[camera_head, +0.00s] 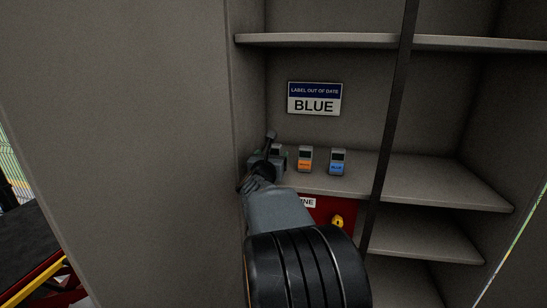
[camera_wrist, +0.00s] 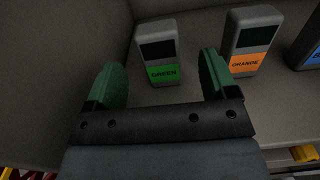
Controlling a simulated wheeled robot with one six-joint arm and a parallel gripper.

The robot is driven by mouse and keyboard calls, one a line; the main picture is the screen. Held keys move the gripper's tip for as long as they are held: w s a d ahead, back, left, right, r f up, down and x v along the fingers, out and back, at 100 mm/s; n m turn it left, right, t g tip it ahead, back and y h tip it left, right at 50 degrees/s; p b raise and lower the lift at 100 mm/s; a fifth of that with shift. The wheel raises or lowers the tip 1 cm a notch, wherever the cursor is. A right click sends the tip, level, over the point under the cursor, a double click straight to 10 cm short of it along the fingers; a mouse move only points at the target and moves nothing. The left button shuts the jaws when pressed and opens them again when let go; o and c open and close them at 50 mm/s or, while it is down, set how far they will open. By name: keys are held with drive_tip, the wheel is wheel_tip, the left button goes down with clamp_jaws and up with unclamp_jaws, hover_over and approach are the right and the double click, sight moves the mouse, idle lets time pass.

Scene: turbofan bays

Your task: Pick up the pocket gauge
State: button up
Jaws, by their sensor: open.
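Three small grey pocket gauges with dark screens stand in a row on the cabinet shelf. In the wrist view, the gauge labelled GREEN (camera_wrist: 160,55) stands upright just beyond my open, empty gripper (camera_wrist: 164,80), in line with the gap between its green fingertips. The gauge labelled ORANGE (camera_wrist: 250,42) stands to the right of the right finger. The blue gauge (camera_wrist: 312,45) is cut off at the right edge. In the head view, the orange gauge (camera_head: 305,160) and blue gauge (camera_head: 337,162) show clearly. My gripper (camera_head: 268,160) mostly hides the green gauge there.
A sign reading "LABEL OUT OF DATE" and "BLUE" (camera_head: 315,98) is on the back wall above the gauges. The cabinet's left wall (camera_wrist: 60,60) is close to my gripper. A red panel with a yellow lock (camera_head: 338,221) sits below the shelf. The right shelf (camera_head: 440,185) is empty.

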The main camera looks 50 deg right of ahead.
sight(274, 152)
drive_tip(key=shift+p+x, duration=0.55)
drive_tip(key=shift+x, duration=2.3)
drive_tip(key=shift+c, duration=0.4)
drive_tip(key=c, duration=1)
drive_tip(key=shift+r, duration=0.15)
drive_tip(key=shift+c, duration=0.2)
